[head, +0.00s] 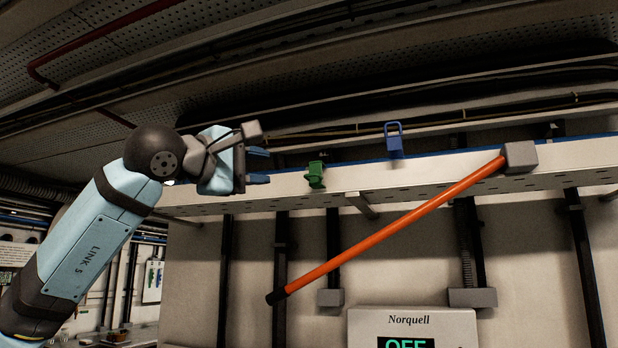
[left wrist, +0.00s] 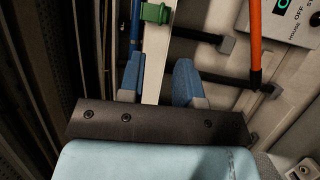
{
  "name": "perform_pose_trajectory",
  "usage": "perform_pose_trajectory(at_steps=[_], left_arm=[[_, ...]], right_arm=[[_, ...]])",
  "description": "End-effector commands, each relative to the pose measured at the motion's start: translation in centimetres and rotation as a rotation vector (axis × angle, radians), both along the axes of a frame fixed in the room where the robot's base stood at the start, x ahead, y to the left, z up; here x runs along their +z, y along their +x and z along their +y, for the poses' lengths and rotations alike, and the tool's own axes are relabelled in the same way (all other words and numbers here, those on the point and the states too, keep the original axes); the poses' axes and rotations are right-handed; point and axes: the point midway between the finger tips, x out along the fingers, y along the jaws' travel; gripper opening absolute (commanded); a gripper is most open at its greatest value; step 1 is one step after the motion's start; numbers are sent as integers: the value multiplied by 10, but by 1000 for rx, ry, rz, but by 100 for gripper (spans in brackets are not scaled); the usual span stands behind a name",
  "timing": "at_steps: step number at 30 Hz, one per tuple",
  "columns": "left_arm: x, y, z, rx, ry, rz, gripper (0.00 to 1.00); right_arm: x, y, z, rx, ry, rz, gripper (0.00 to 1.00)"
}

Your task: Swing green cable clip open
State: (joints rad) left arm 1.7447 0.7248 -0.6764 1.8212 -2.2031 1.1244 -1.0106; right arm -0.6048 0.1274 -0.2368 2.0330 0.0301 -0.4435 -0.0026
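The green cable clip (head: 316,175) sits on the front of the pale horizontal rail, right of my left gripper in the head view. It also shows at the top of the left wrist view (left wrist: 155,13), beyond the fingertips. My left gripper (head: 258,166) is level with the rail near its left end, apart from the clip. In the left wrist view its two blue fingers (left wrist: 158,80) are spread with a wide gap and nothing held between them. The rail runs behind that gap. My right gripper is in neither view.
A blue clip (head: 394,140) stands up on the rail (head: 425,175) further right. An orange bar (head: 400,222) slants down from a grey block (head: 520,157) in front of the rail. A Norquell box (head: 412,322) reading OFF is below. Dark vertical struts stand behind.

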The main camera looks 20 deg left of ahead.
Motion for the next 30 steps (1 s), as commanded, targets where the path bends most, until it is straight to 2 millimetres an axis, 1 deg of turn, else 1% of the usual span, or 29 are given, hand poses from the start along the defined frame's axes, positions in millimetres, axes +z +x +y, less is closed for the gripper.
perform_pose_trajectory(at_steps=[3,9,15,18,21,30], left_arm=[[5,21,-11,-3,-1,3,31],[10,61,-29,-4,-2,6,31],[14,92,-44,-6,-2,5,31],[15,102,-48,-4,-2,4,31],[15,107,-51,-5,-2,3,31],[15,110,-51,-4,-2,2,31]], right_arm=[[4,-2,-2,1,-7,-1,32],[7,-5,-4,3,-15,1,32],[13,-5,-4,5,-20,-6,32],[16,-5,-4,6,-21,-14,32],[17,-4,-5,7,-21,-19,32],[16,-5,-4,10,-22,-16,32]])
